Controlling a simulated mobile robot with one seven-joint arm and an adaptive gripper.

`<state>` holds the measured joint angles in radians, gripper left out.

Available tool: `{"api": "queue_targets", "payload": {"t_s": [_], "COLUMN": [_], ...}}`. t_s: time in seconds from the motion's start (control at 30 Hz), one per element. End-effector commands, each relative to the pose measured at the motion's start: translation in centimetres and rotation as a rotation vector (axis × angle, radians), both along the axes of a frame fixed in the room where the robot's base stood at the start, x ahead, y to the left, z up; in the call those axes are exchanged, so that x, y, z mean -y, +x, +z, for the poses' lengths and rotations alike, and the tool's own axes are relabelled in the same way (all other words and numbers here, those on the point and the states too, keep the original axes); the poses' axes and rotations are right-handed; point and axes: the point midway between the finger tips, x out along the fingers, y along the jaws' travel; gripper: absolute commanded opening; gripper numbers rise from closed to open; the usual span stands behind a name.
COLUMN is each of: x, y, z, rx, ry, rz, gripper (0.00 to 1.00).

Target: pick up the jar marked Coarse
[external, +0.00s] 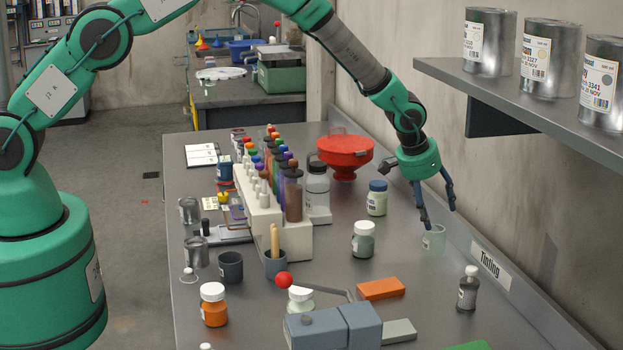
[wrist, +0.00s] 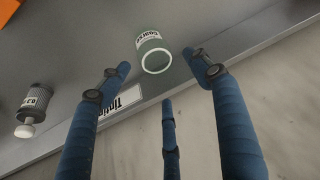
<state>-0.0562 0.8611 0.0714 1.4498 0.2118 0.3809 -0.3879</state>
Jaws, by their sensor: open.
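The jar marked Coarse (wrist: 153,50) is a small, open-topped, pale green see-through jar with a white label; the lettering is partly readable in the wrist view. In the external view the jar (external: 433,239) stands upright on the grey bench near its right edge, by the wall. My gripper (external: 438,216) is above and close to the jar, fingers pointing down. In the wrist view my gripper (wrist: 160,75) has its blue fingers spread, with the jar just beyond the tips. Nothing is between the fingers. Contact with the jar cannot be told.
A grey-filled jar (external: 363,240) and a blue-lidded jar (external: 377,198) stand to the left. An orange block (external: 380,289) lies in front. A shelf (external: 540,105) with cans overhangs the right.

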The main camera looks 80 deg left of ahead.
Motion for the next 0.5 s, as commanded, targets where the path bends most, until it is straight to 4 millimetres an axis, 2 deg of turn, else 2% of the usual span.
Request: {"api": "queue_targets", "payload": {"t_s": [0.33,0.5], "x": [-0.02,-0.09], "y": [-0.01,0.17], "z": [-0.13,-0.91], "rx": [-0.001,-0.002], "ry": [0.0,-0.001], "rz": [0.0,0.0], "gripper": [0.64,0.64]}}
